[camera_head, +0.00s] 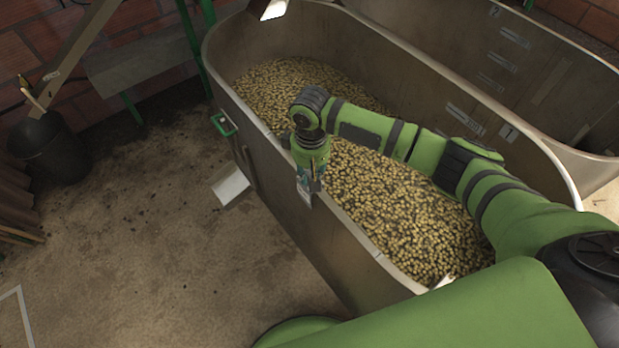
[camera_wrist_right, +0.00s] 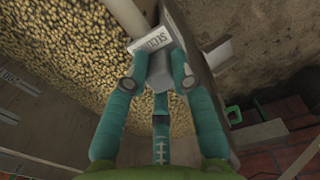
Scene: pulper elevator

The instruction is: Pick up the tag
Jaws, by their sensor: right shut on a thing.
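The tag (camera_wrist_right: 153,40) is a small pale plate with dark lettering, joined to a grey block (camera_wrist_right: 160,72). In the head view the tag (camera_head: 303,193) shows as a small light patch at the near rim of the front vat. My right gripper (camera_head: 310,183) points down there from above the rim. In the wrist view its teal fingers (camera_wrist_right: 157,78) are closed around the tag's grey block. I cannot tell whether the tag touches the rim. My left gripper is not in view.
The front metal vat (camera_head: 285,215) is full of yellowish beans (camera_head: 400,225), with my right arm reaching over it. A second vat (camera_head: 545,75) stands behind. A dark bucket (camera_head: 48,150) stands at left. The dirt floor (camera_head: 150,230) is largely open.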

